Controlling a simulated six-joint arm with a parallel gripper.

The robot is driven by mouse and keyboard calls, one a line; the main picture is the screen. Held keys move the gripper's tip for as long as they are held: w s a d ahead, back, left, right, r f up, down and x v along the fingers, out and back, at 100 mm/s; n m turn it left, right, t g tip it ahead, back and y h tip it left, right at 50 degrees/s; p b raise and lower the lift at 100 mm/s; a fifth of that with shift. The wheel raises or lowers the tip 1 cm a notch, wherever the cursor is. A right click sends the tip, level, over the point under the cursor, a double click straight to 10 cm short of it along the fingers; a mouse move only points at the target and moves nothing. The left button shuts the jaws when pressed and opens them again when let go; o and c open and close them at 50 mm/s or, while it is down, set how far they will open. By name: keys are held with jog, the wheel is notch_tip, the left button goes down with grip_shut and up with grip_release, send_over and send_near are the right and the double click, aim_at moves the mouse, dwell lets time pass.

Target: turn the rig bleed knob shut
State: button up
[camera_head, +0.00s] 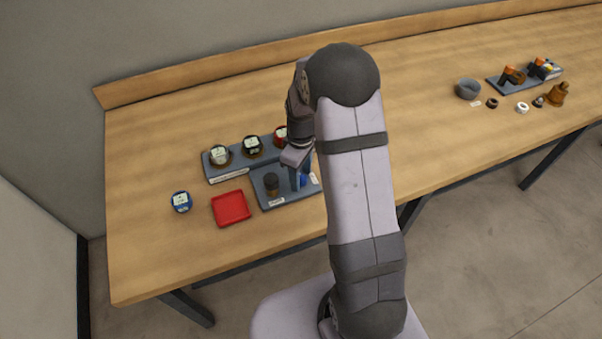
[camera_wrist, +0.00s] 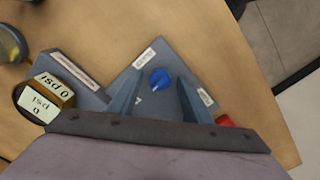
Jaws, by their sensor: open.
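The blue bleed knob (camera_wrist: 160,79) sits on the grey rig plate (camera_wrist: 147,66), with a pale pointer mark on it. In the wrist view it lies between and just beyond the tips of my gripper (camera_wrist: 158,83), which is open and empty. In the head view a bit of the blue knob (camera_head: 303,181) shows beside my gripper (camera_head: 299,184), above the right part of the rig plate (camera_head: 278,203). My arm hides the plate's right side.
Several gauges stand on a grey rack (camera_head: 227,174) behind the rig. A red tray (camera_head: 231,208) and a blue gauge (camera_head: 181,201) lie to the left. A grey bowl (camera_head: 468,88) and small parts sit far right. The front left of the table is bare.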

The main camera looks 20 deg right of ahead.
aim_at(301, 176)
jog(key=shift+r+b, duration=1.05)
jog(key=shift+r, duration=2.6)
